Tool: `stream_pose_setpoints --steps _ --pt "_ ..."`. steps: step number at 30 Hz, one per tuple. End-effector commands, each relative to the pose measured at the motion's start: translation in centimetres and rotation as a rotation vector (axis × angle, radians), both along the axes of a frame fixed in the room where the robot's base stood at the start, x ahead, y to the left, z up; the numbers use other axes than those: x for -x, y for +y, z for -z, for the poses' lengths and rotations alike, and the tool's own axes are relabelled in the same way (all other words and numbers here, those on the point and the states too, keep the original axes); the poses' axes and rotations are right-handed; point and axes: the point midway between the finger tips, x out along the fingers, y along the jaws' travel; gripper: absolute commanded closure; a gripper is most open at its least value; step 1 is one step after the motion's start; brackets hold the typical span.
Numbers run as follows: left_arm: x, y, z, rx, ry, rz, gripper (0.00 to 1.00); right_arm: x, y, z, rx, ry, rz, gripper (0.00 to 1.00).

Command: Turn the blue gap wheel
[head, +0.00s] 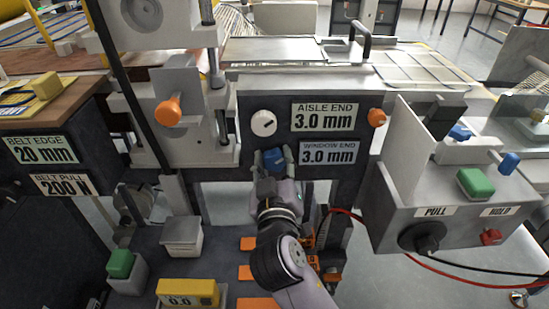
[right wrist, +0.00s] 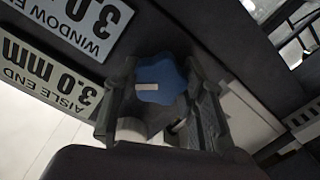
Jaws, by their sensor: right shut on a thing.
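The blue gap wheel (head: 273,158) is on the dark front panel (head: 285,118), below a white dial (head: 263,123) and left of the WINDOW END 3.0 mm label (head: 329,152). In the right wrist view the wheel (right wrist: 160,80) is lobed, with a white bar mark on its face. My right gripper (head: 271,167) is at the wheel, reaching up from below. In the right wrist view its two dark fingers (right wrist: 161,95) stand on either side of the wheel, shut on it. My fingers and wrist hide part of the wheel in the head view. My left gripper does not show.
An AISLE END 3.0 mm label (head: 324,117) is above the WINDOW END label. Orange knobs (head: 168,112) (head: 377,117) are on both sides. A control box (head: 450,200) with PULL and HOLD labels stands at right. A yellow 0.0 gauge (head: 188,292) is lower left.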

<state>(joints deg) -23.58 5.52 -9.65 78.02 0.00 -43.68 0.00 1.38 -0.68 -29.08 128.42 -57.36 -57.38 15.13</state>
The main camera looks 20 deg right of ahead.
Motion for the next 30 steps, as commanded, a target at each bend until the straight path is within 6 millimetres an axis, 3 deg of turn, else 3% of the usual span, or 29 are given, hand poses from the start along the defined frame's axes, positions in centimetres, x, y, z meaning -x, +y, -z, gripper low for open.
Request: stream_pose_setpoints --steps 4,5,14,23,30 --pt "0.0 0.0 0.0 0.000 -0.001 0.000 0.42 0.0 0.0 -0.1 0.000 -0.005 0.000 0.90" --pt "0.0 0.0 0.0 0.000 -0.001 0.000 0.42 0.0 0.0 -0.1 0.000 -0.005 0.000 0.62" --pt "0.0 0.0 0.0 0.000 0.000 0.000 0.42 0.0 0.0 -0.1 -0.001 -0.003 0.000 0.42" --pt "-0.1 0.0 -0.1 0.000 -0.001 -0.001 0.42 0.1 0.0 0.0 -0.002 -0.001 0.000 0.42" --pt "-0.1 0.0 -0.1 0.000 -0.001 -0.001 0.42 3.0 0.9 0.1 -0.005 0.002 -0.002 0.42"
